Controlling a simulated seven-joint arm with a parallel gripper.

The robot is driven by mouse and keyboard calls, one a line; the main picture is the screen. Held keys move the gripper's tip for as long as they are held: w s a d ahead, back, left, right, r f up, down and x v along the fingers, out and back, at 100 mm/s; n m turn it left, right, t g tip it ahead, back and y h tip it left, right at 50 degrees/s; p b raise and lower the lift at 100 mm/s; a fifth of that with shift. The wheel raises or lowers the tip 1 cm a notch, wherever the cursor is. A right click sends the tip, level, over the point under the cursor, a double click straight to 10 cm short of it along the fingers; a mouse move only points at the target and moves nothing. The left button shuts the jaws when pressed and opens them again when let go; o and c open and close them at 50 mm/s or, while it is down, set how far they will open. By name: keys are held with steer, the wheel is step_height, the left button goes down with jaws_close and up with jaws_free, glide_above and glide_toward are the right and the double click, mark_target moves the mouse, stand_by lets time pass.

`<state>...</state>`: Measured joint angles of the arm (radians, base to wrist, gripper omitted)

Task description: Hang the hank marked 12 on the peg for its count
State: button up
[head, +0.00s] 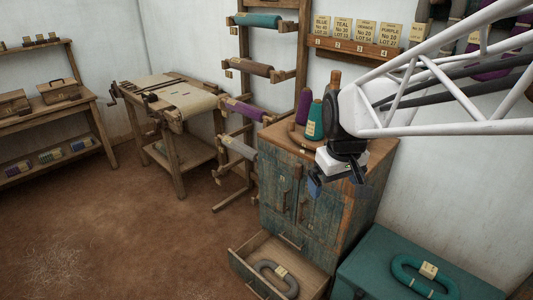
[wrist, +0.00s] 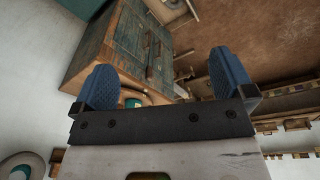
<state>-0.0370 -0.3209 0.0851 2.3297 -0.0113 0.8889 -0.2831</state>
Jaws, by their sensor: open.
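Two tagged hanks show in the head view: a grey hank (head: 266,268) in the open bottom drawer, and a teal hank (head: 408,283) on the green chest. I cannot read 12 on either tag. My gripper (head: 335,180) hangs in front of the cabinet's upper right side, apart from both hanks. In the wrist view its blue fingers stand wide apart with nothing between them (wrist: 163,78). Hanks, some purple (head: 489,70), hang on the wall at the upper right. The arm partly hides them, and I cannot make out their pegs or count marks.
The worn blue-green cabinet (head: 330,212) carries purple and teal (head: 315,122) cones. Its open drawer (head: 250,279) juts over the floor beside the green chest (head: 365,262). A rack of coloured rollers (head: 258,68) stands behind. A lot-card shelf (head: 350,48) is on the wall.

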steer(key=w+a+f+n, duration=0.2)
steer(key=w+f+n, duration=0.15)
steer(key=w, duration=0.75)
steer(key=n+g, duration=0.4)
steer(key=n, duration=1.6)
glide_above(260, 264)
steer(key=f, duration=8.8)
steer(key=shift+w+a+f, duration=0.1)
steer(key=shift+a+f, duration=0.1)
steer(key=shift+d+f+n, duration=0.1)
steer(key=shift+f+n, duration=0.15)
steer(key=shift+f, duration=0.35)
